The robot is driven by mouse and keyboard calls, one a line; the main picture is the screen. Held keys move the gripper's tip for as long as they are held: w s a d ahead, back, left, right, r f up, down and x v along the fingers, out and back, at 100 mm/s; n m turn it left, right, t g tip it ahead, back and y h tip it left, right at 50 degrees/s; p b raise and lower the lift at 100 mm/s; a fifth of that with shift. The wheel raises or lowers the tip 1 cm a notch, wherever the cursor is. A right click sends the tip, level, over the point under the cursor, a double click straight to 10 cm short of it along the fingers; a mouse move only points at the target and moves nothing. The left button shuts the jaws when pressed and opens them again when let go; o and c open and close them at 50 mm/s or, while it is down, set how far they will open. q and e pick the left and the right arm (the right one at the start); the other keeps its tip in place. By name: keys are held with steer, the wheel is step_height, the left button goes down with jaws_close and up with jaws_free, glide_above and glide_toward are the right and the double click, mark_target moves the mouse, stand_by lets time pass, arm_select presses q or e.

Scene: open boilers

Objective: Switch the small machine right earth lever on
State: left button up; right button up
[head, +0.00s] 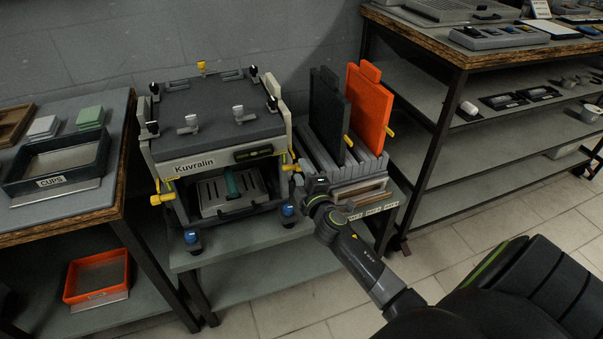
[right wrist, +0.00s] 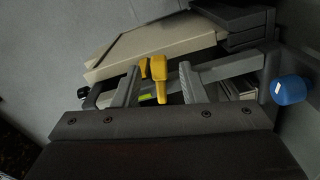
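The small machine (head: 215,140) is a grey and white box marked "Kuvralin" on a grey stand. A yellow lever (head: 291,166) sits on its right side, and a similar yellow lever (head: 161,197) on its left side. My right gripper (head: 297,181) is at the machine's right front edge, by the right lever. In the right wrist view the right gripper (right wrist: 160,85) is open, with the yellow lever (right wrist: 158,70) between its two fingers. Both fingers look apart from it. My left gripper is not in view.
A slotted rack (head: 325,160) with black and orange boards (head: 370,108) stands close on the right. A table (head: 70,208) is left.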

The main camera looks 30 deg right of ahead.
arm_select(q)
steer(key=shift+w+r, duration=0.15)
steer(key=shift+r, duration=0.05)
arm_select(e)
steer(key=shift+w, duration=0.3)
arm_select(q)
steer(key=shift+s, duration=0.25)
arm_select(e)
jaws_close()
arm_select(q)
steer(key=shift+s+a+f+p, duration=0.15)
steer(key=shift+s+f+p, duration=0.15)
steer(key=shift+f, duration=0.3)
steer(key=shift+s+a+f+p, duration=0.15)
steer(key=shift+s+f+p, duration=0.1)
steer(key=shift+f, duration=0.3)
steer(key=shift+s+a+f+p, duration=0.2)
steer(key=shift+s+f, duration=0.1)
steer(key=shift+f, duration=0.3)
arm_select(e)
steer(key=shift+d+r+n, duration=0.1)
steer(key=shift+r+n, duration=0.15)
steer(key=shift+n, duration=0.45)
steer(key=shift+r+n, duration=0.25)
steer(key=shift+n, duration=0.45)
jaws_free()
steer(key=shift+s, duration=0.1)
